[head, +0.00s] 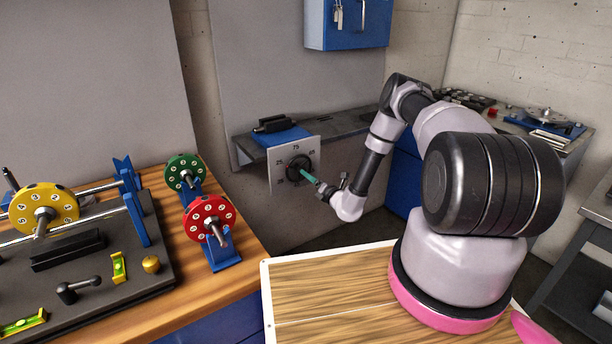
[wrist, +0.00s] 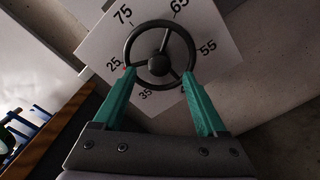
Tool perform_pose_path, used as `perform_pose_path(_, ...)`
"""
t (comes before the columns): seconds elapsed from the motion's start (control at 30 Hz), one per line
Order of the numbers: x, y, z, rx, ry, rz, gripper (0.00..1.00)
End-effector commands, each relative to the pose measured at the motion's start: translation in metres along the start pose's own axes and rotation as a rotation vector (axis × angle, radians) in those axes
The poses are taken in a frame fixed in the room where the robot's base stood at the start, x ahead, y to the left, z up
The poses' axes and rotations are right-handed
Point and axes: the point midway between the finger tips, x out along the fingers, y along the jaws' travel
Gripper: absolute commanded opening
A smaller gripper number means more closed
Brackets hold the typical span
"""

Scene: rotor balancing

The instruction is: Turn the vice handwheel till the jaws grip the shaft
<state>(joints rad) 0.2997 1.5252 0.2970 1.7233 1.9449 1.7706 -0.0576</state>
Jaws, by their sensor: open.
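The vice handwheel (head: 299,168) is a black spoked wheel in front of a white dial plate (head: 279,182) with numbers around it. The vice (head: 281,126), dark on a blue base, sits behind it on the grey shelf. My gripper (head: 306,176) reaches the wheel from the lower right. In the wrist view the handwheel (wrist: 160,55) lies between the tips of my open green fingers (wrist: 160,78), one at each side of its lower rim. I cannot tell whether they touch it. The jaws and any shaft between them are not clear.
A wooden bench (head: 253,262) at left carries a yellow rotor (head: 44,208) on a stand, plus a green rotor (head: 185,172) and a red rotor (head: 210,219) on blue stands. A blue cabinet (head: 347,24) hangs above the shelf. Another bench with tools stands at the back right.

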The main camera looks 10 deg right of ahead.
Motion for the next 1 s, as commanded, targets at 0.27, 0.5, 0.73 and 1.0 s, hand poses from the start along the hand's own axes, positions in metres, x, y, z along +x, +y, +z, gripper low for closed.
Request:
perform_pose_path(0.27, -0.052, -0.001, 0.0, 0.003, 0.0, -0.003, 0.74)
perform_pose_path(0.5, -0.067, 0.0, 0.0, 0.002, 0.0, -0.001, 0.74)
perform_pose_path(0.73, -0.067, 0.0, 0.0, 0.001, 0.0, 0.0, 0.74)
perform_pose_path(1.0, -0.067, 0.001, -0.006, -0.336, 0.01, 0.0, 0.74)
